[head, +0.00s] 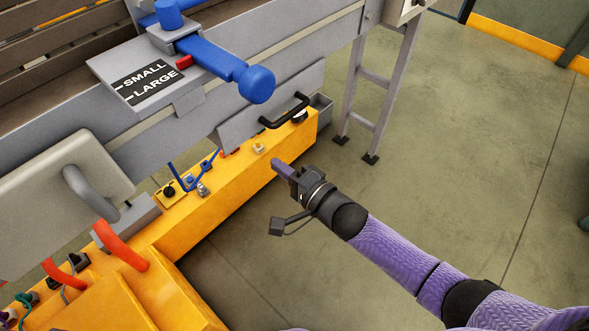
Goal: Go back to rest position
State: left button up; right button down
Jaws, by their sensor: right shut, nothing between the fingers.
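My right gripper (284,169) is near the middle of the head view, on the arm coming in from the lower right. Its fingers look closed together and nothing shows between them. It is in front of the yellow base of the machine, near a black handle, with no clear contact visible. My left gripper is not in view.
A grey conveyor frame carries a blue lever (225,68) and a SMALL/LARGE label plate (148,82). Orange hoses (120,247) are lower left. The floor (470,150) to the right is clear.

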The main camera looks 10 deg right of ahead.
jog(key=s+d+f+n+g+h, duration=0.4)
jog(key=s+f, duration=0.3)
jog(key=f, duration=0.4)
jog(key=s+d+f+n+g+h, duration=0.1)
jog(key=s+d+f+h, duration=0.3)
jog(key=s+d+f, duration=0.45)
jog(key=s+f+n+g+h, duration=0.1)
jog(key=s+f+n+g, duration=0.3)
jog(key=s, duration=0.8)
jog(key=s+d+f+n+g+h, duration=0.1)
jog(key=s+f+n+g, duration=0.3)
jog(key=s, duration=0.9)
notch_tip(320, 180, down, 3)
jog(key=shift+d+f+g+h, duration=0.2)
jog(key=shift+d+g+h, duration=0.15)
jog(key=shift+h, duration=0.25)
